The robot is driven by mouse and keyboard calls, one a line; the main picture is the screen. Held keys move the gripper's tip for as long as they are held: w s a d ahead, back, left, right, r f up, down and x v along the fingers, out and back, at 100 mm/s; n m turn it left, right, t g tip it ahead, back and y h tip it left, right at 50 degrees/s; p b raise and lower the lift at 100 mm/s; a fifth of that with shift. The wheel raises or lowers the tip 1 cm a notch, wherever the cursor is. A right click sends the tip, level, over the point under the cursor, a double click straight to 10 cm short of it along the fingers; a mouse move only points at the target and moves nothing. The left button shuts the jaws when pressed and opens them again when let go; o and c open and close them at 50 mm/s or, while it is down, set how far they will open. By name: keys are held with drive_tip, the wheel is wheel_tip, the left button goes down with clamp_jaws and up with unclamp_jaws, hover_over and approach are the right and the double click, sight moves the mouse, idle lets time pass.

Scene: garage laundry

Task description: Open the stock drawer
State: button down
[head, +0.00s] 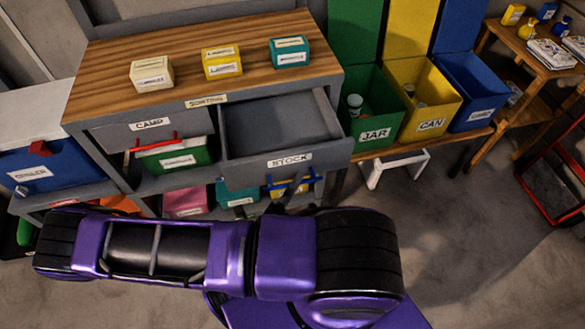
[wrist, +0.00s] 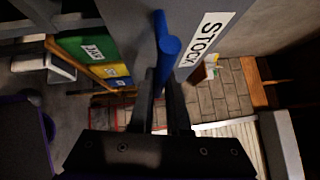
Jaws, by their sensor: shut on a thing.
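The grey stock drawer (head: 300,150) is pulled out from under the wooden worktop, and its inside looks empty. Its front bears a white STOCK label, which also shows in the wrist view (wrist: 203,40). A blue bar handle (head: 297,183) sits on the drawer front. In the wrist view the handle (wrist: 168,48) runs between my gripper's dark fingers. My gripper (wrist: 163,98) is shut on it. In the head view my purple arm spans the foreground, and my gripper (head: 283,203) is partly hidden behind it at the handle.
The camp drawer (head: 125,134) with a red handle is at the left. Cream, yellow and teal boxes stand on the worktop (head: 190,58). Green, yellow and blue bins (head: 375,135) stand at the right. A white stool (head: 395,165) stands below them. Floor at the right front is clear.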

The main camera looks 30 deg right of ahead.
drive_tip(key=shift+s+a, duration=0.1)
drive_tip(key=shift+s, duration=0.05)
drive_tip(key=c, duration=0.9)
unclamp_jaws()
drive_tip(key=b+v, duration=0.1)
drive_tip(key=v, duration=1.6)
drive_tip(key=shift+s+a, duration=0.15)
